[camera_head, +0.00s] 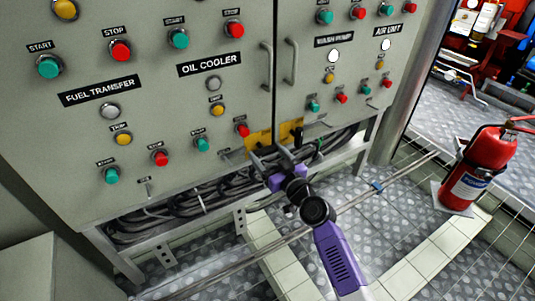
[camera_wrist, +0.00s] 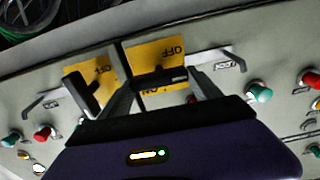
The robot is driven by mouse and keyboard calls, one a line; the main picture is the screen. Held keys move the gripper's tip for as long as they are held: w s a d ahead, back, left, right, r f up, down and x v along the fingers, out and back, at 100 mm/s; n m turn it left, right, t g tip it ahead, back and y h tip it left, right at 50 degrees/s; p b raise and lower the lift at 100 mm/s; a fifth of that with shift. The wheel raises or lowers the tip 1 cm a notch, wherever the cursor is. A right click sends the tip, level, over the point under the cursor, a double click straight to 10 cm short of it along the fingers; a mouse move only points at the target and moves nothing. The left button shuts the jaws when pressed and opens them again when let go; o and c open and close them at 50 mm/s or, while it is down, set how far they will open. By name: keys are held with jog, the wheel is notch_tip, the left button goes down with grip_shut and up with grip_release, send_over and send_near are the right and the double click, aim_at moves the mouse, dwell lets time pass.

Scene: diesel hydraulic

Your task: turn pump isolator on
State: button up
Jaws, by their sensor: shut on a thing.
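Two yellow plates with black switch handles sit low on the grey control cabinet. The left yellow plate (camera_head: 256,138) is partly hidden by my gripper (camera_head: 272,154) in the head view. In the wrist view this plate (camera_wrist: 144,56) shows upside-down OFF and ON lettering. My gripper (camera_wrist: 160,84) is shut on its black switch handle (camera_wrist: 160,78), with a finger at each side. The other yellow plate (camera_head: 291,129) also shows in the wrist view (camera_wrist: 105,72), with its own black handle (camera_wrist: 84,92) standing free and tilted. No label naming the pump isolator is readable.
The cabinet (camera_head: 190,120) carries several coloured buttons and lamps around the plates. Dark cables (camera_head: 200,195) run beneath it. A pipe (camera_head: 235,245) crosses low in front. A red fire extinguisher (camera_head: 478,170) stands right. Some patterned floor in front is clear.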

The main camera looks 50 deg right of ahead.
jog(key=m, duration=0.4)
jog(key=shift+d+m, duration=0.1)
jog(key=shift+m, duration=0.3)
jog(key=m, duration=0.4)
jog(key=shift+s+d+m, duration=0.1)
jog(key=shift+m, duration=0.2)
jog(key=m, duration=0.4)
jog(key=shift+f+p, duration=0.1)
jog(key=shift+p, duration=0.25)
jog(key=shift+f+m+p, duration=0.1)
jog(key=shift+m+p, duration=0.2)
jog(key=shift+m, duration=1.8)
jog(key=o, duration=1.4)
